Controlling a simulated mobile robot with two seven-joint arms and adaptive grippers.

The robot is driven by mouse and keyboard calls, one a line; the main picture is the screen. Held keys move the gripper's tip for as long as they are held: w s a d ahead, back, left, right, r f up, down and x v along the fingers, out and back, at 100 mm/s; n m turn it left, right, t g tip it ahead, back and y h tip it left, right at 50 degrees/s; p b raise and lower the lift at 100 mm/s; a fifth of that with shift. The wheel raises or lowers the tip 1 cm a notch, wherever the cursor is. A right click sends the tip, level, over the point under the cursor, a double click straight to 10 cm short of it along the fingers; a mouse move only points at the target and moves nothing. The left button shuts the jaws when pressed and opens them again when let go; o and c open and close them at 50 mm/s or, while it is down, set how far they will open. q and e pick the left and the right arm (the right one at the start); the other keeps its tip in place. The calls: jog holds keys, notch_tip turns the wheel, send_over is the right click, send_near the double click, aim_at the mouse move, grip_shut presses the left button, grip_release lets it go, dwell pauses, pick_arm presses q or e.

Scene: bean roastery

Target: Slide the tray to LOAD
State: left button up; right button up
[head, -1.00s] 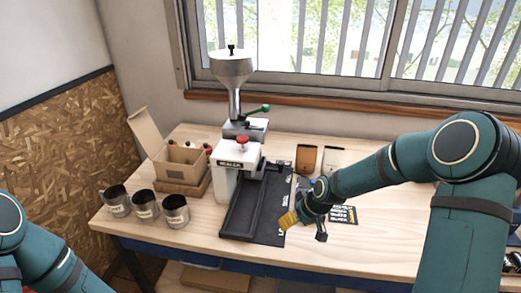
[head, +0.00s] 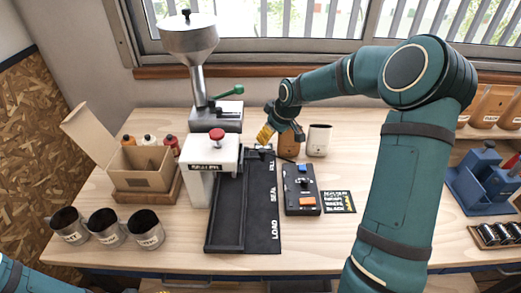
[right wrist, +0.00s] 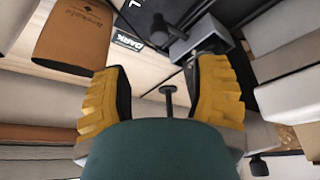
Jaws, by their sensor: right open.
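A long black track (head: 229,215) with raised edges runs beside a black strip (head: 263,225) marked LOAD at the near end, SEAL midway and FILL at the far end. A small dark part shows at the track's far end by FILL; I cannot make out the tray's outline clearly. My right gripper (head: 265,135) is open just above that far end.
The white sealer (head: 212,160) with a red knob stands left of the track, the metal hopper (head: 189,45) behind. A control box (head: 302,203) lies right of the strip. Two pouches stand behind; one pouch (right wrist: 75,35) shows in the wrist view. Several cups (head: 105,228) stand left.

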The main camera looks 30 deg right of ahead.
aim_at(263, 150)
jog(key=b+x, duration=0.1)
jog(key=x, duration=0.9)
jog(key=shift+w+f, duration=0.25)
jog(key=shift+f, duration=0.05)
grip_shut()
